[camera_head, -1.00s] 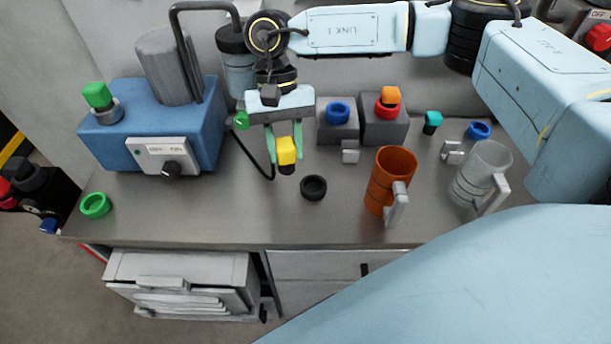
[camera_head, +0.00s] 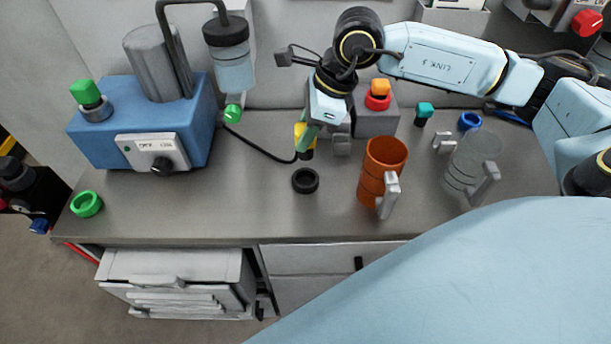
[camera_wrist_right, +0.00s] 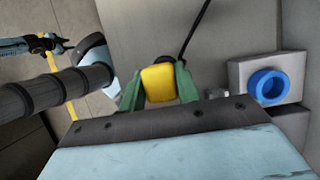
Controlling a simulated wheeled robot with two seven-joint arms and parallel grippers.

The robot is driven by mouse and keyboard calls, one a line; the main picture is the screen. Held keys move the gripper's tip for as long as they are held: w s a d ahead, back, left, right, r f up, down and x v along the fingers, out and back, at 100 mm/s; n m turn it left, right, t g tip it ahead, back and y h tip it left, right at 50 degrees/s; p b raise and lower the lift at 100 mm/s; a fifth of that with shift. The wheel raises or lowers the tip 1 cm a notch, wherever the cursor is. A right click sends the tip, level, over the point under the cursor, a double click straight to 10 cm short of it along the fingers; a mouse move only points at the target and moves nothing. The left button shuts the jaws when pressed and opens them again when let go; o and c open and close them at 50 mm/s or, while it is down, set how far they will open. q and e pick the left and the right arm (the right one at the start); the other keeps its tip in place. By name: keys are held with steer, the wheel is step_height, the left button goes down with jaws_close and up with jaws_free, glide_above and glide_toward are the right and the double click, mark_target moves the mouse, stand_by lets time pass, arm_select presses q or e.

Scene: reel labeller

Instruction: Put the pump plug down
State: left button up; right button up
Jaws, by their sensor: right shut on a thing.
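The pump plug is yellow with a dark end; in the head view the plug (camera_head: 299,131) shows beside the green finger of my right gripper (camera_head: 305,138). A black cable runs from it toward the blue pump box (camera_head: 196,118). In the right wrist view the plug (camera_wrist_right: 159,83) sits between the two green fingers of the right gripper (camera_wrist_right: 158,88), which are shut on it. The plug is over the middle of the bench, behind the black ring (camera_head: 305,181). Whether its dark end touches the bench I cannot tell. My left gripper is in neither view.
An orange mug (camera_head: 380,172) and a clear mug (camera_head: 470,165) stand to the right. A grey block with a red ring (camera_head: 377,101) is behind them. The bench's front left is clear around a green ring (camera_head: 86,204).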

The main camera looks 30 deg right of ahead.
step_height(320, 180, down, 9)
steer(key=shift+f, duration=0.1)
stand_by(0.3)
steer(key=shift+f, duration=0.15)
steer(key=o, duration=1.1)
steer(key=shift+b, duration=0.3)
steer(key=shift+c, duration=0.2)
steer(key=v, duration=1.2)
steer(key=shift+p, duration=0.45)
steer(key=shift+a, duration=0.1)
